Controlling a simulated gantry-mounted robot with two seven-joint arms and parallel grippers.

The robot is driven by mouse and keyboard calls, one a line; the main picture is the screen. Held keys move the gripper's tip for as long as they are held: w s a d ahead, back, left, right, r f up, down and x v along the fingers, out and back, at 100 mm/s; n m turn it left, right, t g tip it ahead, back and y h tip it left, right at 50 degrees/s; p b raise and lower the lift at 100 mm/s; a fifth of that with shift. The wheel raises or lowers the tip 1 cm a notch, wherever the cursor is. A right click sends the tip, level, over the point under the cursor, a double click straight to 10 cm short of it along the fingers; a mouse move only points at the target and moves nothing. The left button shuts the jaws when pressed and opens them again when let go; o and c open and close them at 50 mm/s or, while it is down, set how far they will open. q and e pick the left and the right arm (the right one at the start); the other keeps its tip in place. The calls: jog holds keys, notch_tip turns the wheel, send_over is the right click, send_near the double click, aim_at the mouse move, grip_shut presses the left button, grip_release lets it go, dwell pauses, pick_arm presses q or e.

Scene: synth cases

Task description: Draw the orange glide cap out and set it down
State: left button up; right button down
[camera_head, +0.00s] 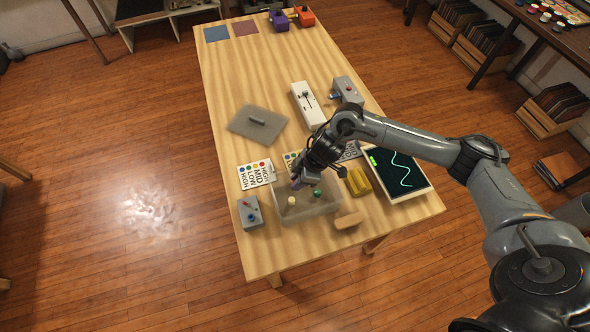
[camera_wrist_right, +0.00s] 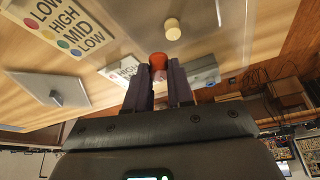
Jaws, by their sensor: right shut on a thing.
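My right gripper (camera_head: 296,184) is at the clear bin (camera_head: 318,211), its fingers pointing down at the bin's left part. In the right wrist view its two dark fingers (camera_wrist_right: 160,76) are shut on the orange glide cap (camera_wrist_right: 158,59), which shows between the tips. I cannot tell whether the cap touches the bin floor. In the head view the gripper hides the orange cap. A cream cap (camera_head: 291,201) and a green cap (camera_head: 317,193) are in the bin; the cream one also shows in the wrist view (camera_wrist_right: 173,29). My left gripper is not in view.
A grey lid with a handle (camera_head: 240,126) lies behind the bin. A grey switch box (camera_head: 250,214) is left, a wooden block (camera_head: 349,220), yellow block (camera_head: 359,182) and screen (camera_head: 404,184) right. The far table middle is clear.

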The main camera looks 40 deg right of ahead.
jog(key=shift+s+d+f, duration=0.3)
jog(key=shift+s+f, duration=0.1)
jog(key=shift+s, duration=0.2)
jog(key=shift+s+d+f, duration=0.3)
jog(key=shift+s+f, duration=0.1)
jog(key=shift+s, duration=0.2)
jog(key=shift+d, duration=0.25)
jog(key=shift+d+f, duration=0.1)
jog(key=shift+f, duration=0.1)
jog(key=shift+a+f+b, duration=0.2)
jog(key=shift+f+b, duration=0.3)
jog(key=shift+b, duration=0.3)
notch_tip(320, 180, down, 3)
jog(key=b, duration=0.4)
jog(key=shift+d+f, duration=0.1)
jog(key=shift+f, duration=0.05)
pick_arm(q)
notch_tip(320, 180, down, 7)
jog(key=b, duration=0.2)
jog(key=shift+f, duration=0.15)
pick_arm(e)
jog(key=shift+f, duration=0.65)
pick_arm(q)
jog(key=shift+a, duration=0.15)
pick_arm(e)
jog(key=c, duration=0.9)
grip_release()
